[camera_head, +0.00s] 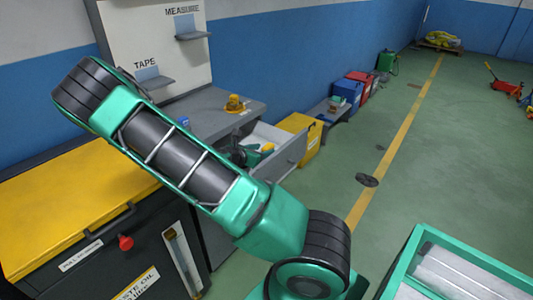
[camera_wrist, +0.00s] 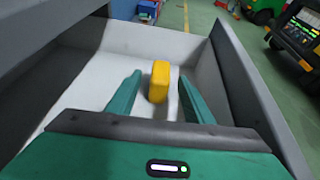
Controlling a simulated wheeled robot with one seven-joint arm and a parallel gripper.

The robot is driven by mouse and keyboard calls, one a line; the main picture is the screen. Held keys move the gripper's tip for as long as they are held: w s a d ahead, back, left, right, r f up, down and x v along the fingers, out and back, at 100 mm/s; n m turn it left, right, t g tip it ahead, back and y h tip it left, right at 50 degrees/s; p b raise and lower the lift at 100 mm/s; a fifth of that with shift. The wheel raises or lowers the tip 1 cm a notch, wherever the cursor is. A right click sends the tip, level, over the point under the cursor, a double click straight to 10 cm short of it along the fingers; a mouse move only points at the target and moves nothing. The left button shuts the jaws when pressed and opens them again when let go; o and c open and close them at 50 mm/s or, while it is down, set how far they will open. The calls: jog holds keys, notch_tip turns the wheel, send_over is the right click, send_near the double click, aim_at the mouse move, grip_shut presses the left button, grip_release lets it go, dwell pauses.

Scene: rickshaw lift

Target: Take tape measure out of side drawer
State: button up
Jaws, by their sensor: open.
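The yellow tape measure (camera_wrist: 160,80) stands on the pale floor of the open side drawer (camera_wrist: 82,70) in the wrist view. My gripper (camera_wrist: 159,85) is open, its two green fingers pointing down into the drawer, one on each side of the tape measure. Gaps show between the tape measure and both fingers. In the head view the drawer (camera_head: 291,153) is pulled out from the grey bench, with the yellow tape measure (camera_head: 268,147) inside beside my green gripper (camera_head: 257,152). My arm hides part of the bench and drawer.
A yellow-topped cabinet (camera_head: 60,205) stands at left. The green floor to the right is mostly open.

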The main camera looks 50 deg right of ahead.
aim_at(265, 148)
jog(key=x, duration=0.3)
jog(key=shift+w+d, duration=0.1)
jog(key=shift+d, duration=0.25)
jog(key=shift+c, duration=0.6)
grip_shut()
jog(key=shift+r, duration=0.2)
